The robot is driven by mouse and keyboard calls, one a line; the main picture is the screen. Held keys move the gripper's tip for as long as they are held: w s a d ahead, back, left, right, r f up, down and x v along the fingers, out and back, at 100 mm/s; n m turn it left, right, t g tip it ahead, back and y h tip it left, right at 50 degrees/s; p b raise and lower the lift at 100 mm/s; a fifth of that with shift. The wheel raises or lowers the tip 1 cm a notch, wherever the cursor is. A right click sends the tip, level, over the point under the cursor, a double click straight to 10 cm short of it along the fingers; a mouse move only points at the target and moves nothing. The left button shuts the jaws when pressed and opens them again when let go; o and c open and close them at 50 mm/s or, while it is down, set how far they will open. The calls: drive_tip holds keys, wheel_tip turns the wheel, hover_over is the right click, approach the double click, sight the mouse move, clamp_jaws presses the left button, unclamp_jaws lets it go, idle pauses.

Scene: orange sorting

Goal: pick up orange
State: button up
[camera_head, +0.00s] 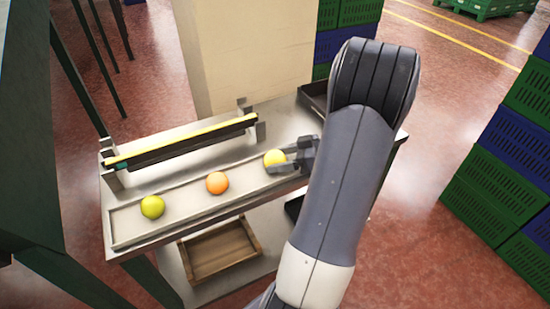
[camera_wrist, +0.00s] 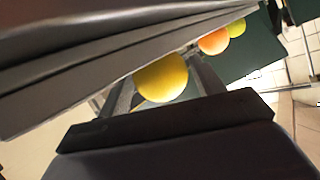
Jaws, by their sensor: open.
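Three round fruits sit in a row on a long shallow tray (camera_head: 183,221). A yellow-green one (camera_head: 152,207) is at the left, an orange one (camera_head: 217,182) in the middle, and a yellow one (camera_head: 275,158) at the right. My gripper (camera_head: 286,161) is open at the yellow fruit, with its fingers close around it. In the wrist view the yellow fruit (camera_wrist: 162,79) shows between the fingers; I cannot tell whether they touch it. The orange one (camera_wrist: 214,42) and the yellow-green one (camera_wrist: 237,28) lie beyond. My arm hides the tray's right end.
A yellow-topped bar (camera_head: 180,140) runs behind the tray on the table. A wooden box (camera_head: 221,250) stands on the shelf below. A beige pillar (camera_head: 250,55) rises behind. Green and blue crates (camera_head: 500,170) are stacked at the right, with open floor before them.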

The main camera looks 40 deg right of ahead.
sight(281, 155)
drive_tip(key=c, duration=0.8)
wheel_tip(281, 155, up, 10)
drive_tip(key=shift+f+b, duration=0.1)
drive_tip(key=shift+b, duration=0.35)
drive_tip(key=shift+s, duration=0.1)
